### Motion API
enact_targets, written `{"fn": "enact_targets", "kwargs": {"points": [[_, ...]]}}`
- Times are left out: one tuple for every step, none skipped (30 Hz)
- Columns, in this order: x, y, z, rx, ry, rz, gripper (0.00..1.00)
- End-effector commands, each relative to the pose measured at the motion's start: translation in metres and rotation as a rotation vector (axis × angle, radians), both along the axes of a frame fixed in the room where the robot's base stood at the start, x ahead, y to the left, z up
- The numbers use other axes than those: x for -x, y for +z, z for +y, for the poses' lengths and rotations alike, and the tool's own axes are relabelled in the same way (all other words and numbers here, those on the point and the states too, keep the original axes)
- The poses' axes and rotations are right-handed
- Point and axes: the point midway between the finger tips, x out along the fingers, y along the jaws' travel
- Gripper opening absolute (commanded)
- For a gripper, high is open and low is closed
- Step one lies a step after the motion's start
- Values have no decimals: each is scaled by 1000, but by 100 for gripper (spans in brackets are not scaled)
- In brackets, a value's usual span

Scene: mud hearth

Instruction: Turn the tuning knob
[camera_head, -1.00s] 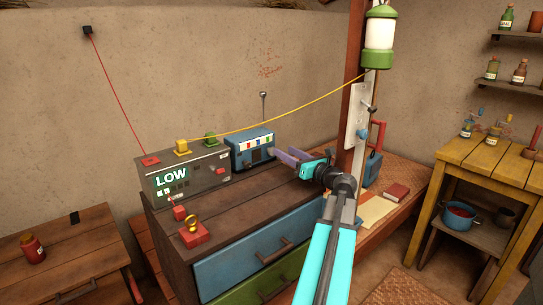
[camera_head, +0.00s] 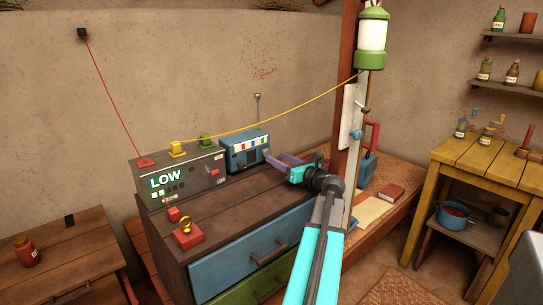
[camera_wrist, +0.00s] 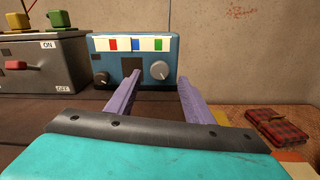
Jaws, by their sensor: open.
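The large knob lies between the fingertips in the picture; contact cannot be told. In the head view my gripper (camera_head: 274,158) is at the radio's right front.
A grey box (camera_head: 190,183) with a LOW display stands left of the radio. A red base with a yellow ring (camera_head: 187,234) sits at the chest's front left. A wooden post (camera_head: 345,170) rises right of my arm. A red checked book (camera_wrist: 283,130) lies at the right.

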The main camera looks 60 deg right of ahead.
Motion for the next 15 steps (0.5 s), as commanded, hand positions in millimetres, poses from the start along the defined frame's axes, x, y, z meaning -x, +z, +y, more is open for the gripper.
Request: {"fn": "enact_targets", "kwargs": {"points": [[-7,0,-3,0,1,0,48],[-11,0,-5,0,1,0,48],[-16,0,-6,0,2,0,48],[-19,0,-7,0,2,1,48],[-23,0,-9,0,2,0,48],[-27,0,-10,0,1,0,48],[-31,0,-11,0,0,0,48],[-34,0,-12,0,1,0,48],[-38,0,-13,0,1,0,48],[-40,0,-14,0,1,0,48],[-42,0,-15,0,1,0,48],[-45,0,-16,0,0,0,48],[-46,0,-17,0,-1,0,48],[-47,0,-17,0,-1,0,48],[-49,0,-17,0,-1,0,48]]}}
